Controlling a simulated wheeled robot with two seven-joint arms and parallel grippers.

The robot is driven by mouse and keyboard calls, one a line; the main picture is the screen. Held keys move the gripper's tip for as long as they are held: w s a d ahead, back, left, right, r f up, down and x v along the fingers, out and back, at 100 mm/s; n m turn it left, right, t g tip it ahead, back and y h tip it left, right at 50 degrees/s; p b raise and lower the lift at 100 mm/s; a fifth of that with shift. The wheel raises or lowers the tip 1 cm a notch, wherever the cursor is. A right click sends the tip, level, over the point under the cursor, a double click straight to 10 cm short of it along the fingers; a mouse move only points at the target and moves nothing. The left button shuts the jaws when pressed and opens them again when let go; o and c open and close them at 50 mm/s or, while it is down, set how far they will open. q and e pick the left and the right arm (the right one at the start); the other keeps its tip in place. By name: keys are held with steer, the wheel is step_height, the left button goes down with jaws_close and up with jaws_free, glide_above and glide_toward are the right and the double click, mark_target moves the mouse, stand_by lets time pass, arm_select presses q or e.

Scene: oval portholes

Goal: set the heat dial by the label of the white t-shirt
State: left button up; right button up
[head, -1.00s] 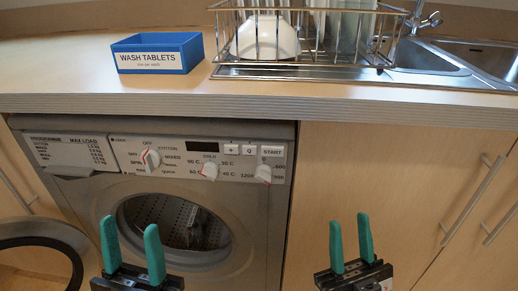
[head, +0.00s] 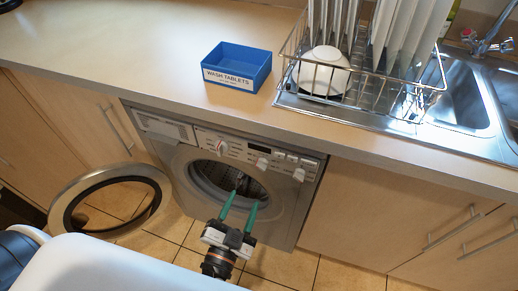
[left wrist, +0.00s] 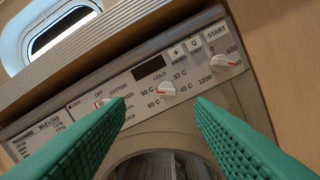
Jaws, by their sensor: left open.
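The heat dial (head: 262,163) is the middle white knob on the washing machine's panel. In the left wrist view, the dial (left wrist: 168,90) has C temperature marks and COLD around it; its exact setting is too small to tell. My left gripper (head: 244,198) is open and empty in front of the machine's round opening, below the dial in the head view. In the left wrist view its green fingers (left wrist: 161,101) stand apart, with the dial between and just beyond the tips. The white t-shirt and its label are not in view. My right gripper is not in view.
The machine's round door (head: 110,200) hangs open at the left. The programme dial (head: 221,147) and the spin dial (head: 299,175) flank the heat dial. The counter (head: 130,60) overhangs the panel and carries a blue WASH TABLETS box (head: 237,78) and a dish rack (head: 375,95).

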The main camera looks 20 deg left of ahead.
mark_target(260, 169)
arm_select(q)
steer(key=shift+m+g, duration=0.3)
steer(key=shift+g, duration=0.1)
steer(key=w, duration=1.1)
steer(key=shift+w+d+f+p, duration=0.1)
steer(key=shift+d+f+p, duration=0.25)
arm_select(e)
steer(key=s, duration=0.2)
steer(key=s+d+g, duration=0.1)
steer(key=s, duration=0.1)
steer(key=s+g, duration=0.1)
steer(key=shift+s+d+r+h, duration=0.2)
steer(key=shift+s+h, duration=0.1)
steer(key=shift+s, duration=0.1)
arm_select(q)
steer(key=shift+c, duration=0.6)
steer(key=c, duration=0.9)
